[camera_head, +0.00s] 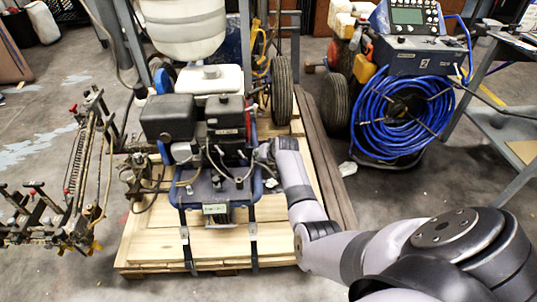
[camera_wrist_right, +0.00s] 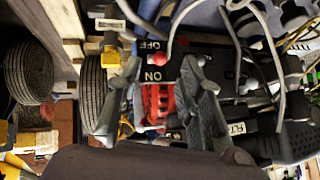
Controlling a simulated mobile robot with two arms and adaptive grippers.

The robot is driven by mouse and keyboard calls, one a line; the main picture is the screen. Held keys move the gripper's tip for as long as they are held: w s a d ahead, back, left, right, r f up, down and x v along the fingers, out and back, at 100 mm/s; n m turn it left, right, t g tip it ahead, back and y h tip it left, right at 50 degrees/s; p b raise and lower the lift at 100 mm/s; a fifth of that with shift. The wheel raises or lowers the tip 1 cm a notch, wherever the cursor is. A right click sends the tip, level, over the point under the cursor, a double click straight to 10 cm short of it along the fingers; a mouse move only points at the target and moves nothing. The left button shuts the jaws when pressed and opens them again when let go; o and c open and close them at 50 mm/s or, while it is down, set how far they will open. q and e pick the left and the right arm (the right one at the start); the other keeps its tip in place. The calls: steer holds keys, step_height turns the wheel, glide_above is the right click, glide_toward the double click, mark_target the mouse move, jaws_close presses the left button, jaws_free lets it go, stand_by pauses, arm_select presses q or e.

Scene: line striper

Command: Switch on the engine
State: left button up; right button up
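The engine (camera_head: 195,120) is a dark block with a black box on its left side, mounted on a blue-edged frame on a wooden pallet. My right arm reaches in from the lower right, and its gripper (camera_head: 265,153) is at the right side of the engine. In the right wrist view the two grey fingers of my right gripper (camera_wrist_right: 162,68) are spread apart. A red ridged switch (camera_wrist_right: 158,103) shows between them, by a dark plate with the words ON and OFF. I cannot tell whether a finger touches it. My left gripper is not in view.
A white tank (camera_head: 185,28) stands behind the engine. Cables and hoses run close around the engine. A blue hose reel (camera_head: 400,115) stands at the right, and a metal rack with rods (camera_head: 75,185) at the left. The pallet front (camera_head: 215,245) is mostly bare.

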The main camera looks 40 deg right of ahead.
steer(key=v, duration=0.6)
steer(key=shift+s+r, duration=0.15)
steer(key=shift+s, duration=0.1)
steer(key=shift+a, duration=0.1)
